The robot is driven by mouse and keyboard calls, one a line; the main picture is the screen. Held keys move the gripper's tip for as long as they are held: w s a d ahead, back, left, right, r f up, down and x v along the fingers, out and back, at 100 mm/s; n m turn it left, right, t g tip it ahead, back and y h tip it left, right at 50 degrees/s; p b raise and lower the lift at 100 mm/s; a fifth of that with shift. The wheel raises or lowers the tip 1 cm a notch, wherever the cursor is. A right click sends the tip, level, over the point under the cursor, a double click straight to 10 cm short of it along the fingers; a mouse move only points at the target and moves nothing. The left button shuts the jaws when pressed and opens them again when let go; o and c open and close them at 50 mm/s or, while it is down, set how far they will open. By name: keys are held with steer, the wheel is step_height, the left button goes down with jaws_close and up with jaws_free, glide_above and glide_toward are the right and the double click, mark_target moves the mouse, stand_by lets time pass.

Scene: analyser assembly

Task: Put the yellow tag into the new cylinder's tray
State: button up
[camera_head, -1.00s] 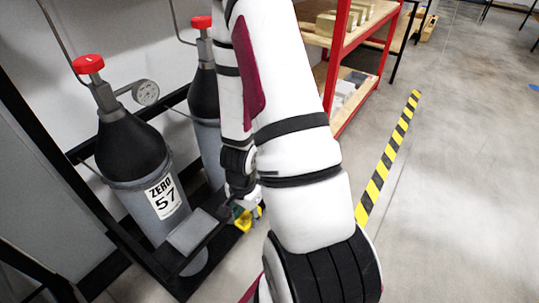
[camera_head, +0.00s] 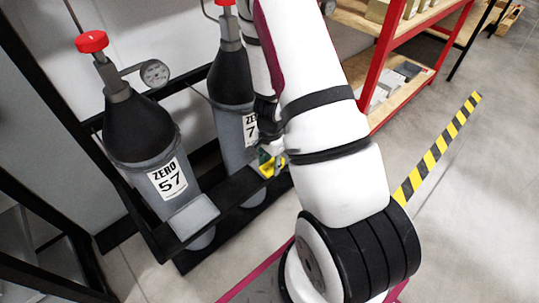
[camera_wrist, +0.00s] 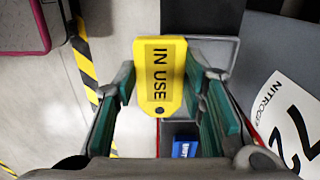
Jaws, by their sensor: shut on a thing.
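My gripper (camera_head: 266,158) is shut on the yellow tag (camera_wrist: 160,75), which reads "IN USE" and sits between the green-padded fingers. In the head view the tag (camera_head: 268,168) is a small yellow patch low in front of the right cylinder (camera_head: 228,75). That cylinder's label shows a 7 there; the wrist view shows "NITROGEN" and "72" on the label (camera_wrist: 290,120). A grey tray-like surface (camera_wrist: 228,48) lies behind the tag, partly covered by it and the fingers. The left cylinder (camera_head: 145,140) reads "ZERO 57", with a grey tray (camera_head: 194,216) at its front.
A black rack frame (camera_head: 235,190) runs along the cylinders' base. A blue object (camera_wrist: 184,148) lies below the tag in the wrist view. A red shelf unit (camera_head: 383,70) stands at right. Yellow-black tape (camera_head: 438,150) marks the clear floor.

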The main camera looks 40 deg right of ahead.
steer(key=w+d, duration=0.2)
steer(key=w, duration=0.1)
steer(key=w+d, duration=0.1)
steer(key=w, duration=0.1)
steer(key=shift+d+f+b, duration=0.25)
steer(key=shift+f+b, duration=0.05)
steer(key=shift+f, duration=0.05)
steer(key=shift+w+f+b, duration=0.1)
steer(key=shift+f+b, duration=0.6)
steer(key=shift+f, duration=1)
steer(key=shift+f, duration=0.15)
steer(key=o, duration=0.8)
